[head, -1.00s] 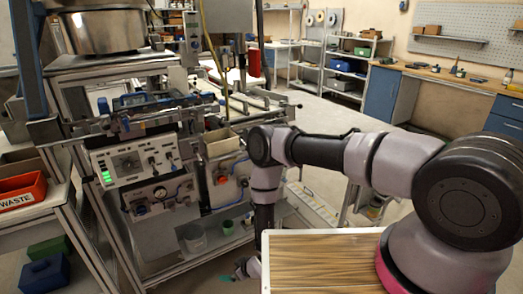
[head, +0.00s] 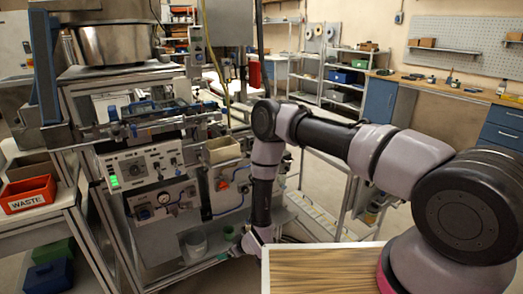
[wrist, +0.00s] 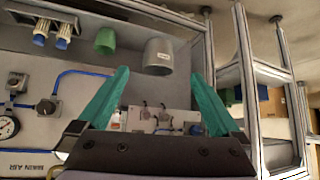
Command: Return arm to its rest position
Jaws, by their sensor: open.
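My gripper (wrist: 160,74) shows in the wrist view with two teal fingers spread apart and nothing held between them. In the head view its fingertips (head: 224,256) are small, low in the middle, near the lower shelf of the machine frame. My arm reaches in from the right, bent at a raised elbow, with the forearm hanging down. In the wrist view a grey cup (wrist: 158,57) shows beyond the fingers, apart from them, with a green cup (wrist: 105,40) to its left.
The machine frame with its control panel (head: 143,164) fills the left side. A red waste bin (head: 28,194) stands at far left. A wood-patterned board with a white rim (head: 266,272) lies below my arm.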

